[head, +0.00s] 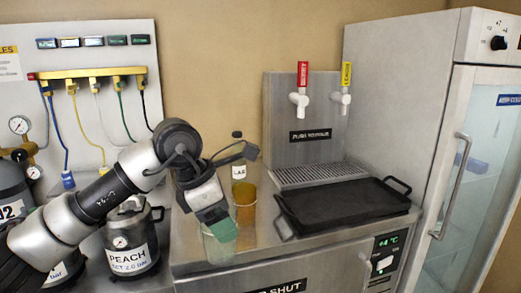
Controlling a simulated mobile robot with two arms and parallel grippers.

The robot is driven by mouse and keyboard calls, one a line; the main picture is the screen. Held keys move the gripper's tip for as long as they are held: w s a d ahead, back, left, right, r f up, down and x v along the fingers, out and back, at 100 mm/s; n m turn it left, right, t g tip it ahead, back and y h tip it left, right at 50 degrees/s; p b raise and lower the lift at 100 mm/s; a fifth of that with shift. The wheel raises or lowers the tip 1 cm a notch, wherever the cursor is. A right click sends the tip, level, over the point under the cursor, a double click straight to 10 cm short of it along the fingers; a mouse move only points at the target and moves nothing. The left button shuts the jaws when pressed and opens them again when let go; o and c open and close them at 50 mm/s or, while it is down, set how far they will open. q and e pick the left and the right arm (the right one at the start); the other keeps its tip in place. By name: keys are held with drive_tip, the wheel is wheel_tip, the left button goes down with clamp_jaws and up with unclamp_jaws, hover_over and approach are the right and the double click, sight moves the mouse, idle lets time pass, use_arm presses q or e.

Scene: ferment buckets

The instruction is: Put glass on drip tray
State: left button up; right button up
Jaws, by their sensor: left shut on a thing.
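A clear glass (217,250) stands upright at the front left of the steel counter, with its outline faint against the metal. My left gripper (221,233), with a green fingertip, is shut on this glass near its rim and hides part of it. The drip tray (318,174) is a slotted metal grille below the two taps, to the right of and behind the gripper; nothing stands on it. My right gripper is not in view.
A black handled tray (345,207) lies in front of the drip tray. Red (302,75) and yellow (346,75) tap handles rise above. A fridge (470,170) bounds the right.

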use_arm(q)
drive_tip(key=shift+w+a+f+m+g+p, duration=0.15)
drive_tip(key=shift+a+f+m+g+p, duration=0.15)
drive_tip(key=shift+f+m, duration=0.3)
drive_tip(key=shift+w+a+f+m+g+p, duration=0.2)
drive_tip(key=shift+a+f+m, duration=0.2)
drive_tip(key=shift+f, duration=0.25)
drive_tip(key=s+a+f+m+g+y+p, duration=0.2)
drive_tip(key=s+a+f+m, duration=0.3)
drive_tip(key=m, duration=0.4)
drive_tip(key=s+a+f+m+g+y+p, duration=0.2)
drive_tip(key=s+a+f+m+p, duration=0.3)
drive_tip(key=s+m, duration=0.5)
wheel_tip(320, 180, down, 2)
drive_tip(key=shift+a+f+g, duration=0.1)
drive_tip(key=shift+a+g, duration=0.2)
drive_tip(key=shift+g, duration=0.1)
